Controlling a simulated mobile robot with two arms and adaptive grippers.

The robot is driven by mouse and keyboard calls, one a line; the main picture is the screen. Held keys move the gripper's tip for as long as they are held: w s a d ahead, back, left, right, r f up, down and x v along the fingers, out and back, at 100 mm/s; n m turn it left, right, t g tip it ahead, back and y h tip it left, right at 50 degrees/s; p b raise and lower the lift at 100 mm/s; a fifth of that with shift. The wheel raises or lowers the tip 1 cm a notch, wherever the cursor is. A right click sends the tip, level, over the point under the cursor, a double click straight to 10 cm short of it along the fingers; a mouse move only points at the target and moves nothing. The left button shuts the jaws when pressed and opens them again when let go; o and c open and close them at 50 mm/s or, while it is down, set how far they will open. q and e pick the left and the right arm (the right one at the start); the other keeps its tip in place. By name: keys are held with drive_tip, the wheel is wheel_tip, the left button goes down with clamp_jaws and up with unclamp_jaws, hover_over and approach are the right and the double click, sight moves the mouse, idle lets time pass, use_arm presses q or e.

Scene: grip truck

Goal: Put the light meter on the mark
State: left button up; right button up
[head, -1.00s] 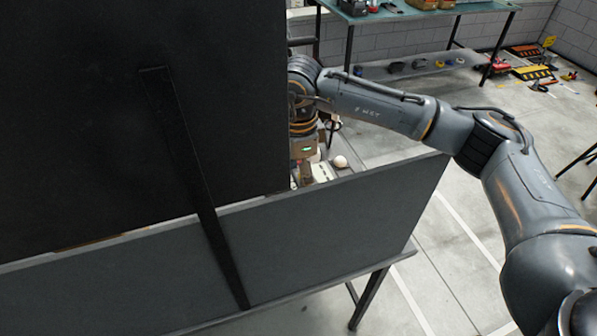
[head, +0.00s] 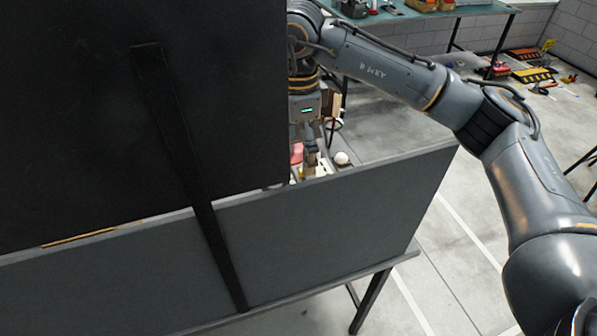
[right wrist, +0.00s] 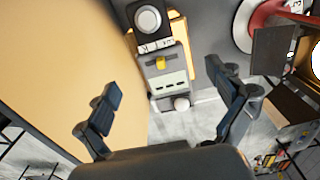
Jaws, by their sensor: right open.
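My right gripper (right wrist: 168,88) is open, fingers wide apart, with no visible contact on the device. In the head view my right gripper (head: 310,152) is partly hidden behind the grey panel. I cannot make out the mark. My left gripper is not in view.
A large black panel (head: 90,110) and a low grey panel (head: 320,220) block much of the head view. A black box with a white disc (right wrist: 148,20) and a red round thing (right wrist: 262,25) stand near the device. A green bench (head: 400,12) is behind.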

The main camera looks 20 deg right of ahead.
sight(298, 177)
wheel_tip(298, 177, up, 6)
drive_tip(key=shift+f+b, duration=0.15)
drive_tip(key=shift+b, duration=0.5)
idle(0.7)
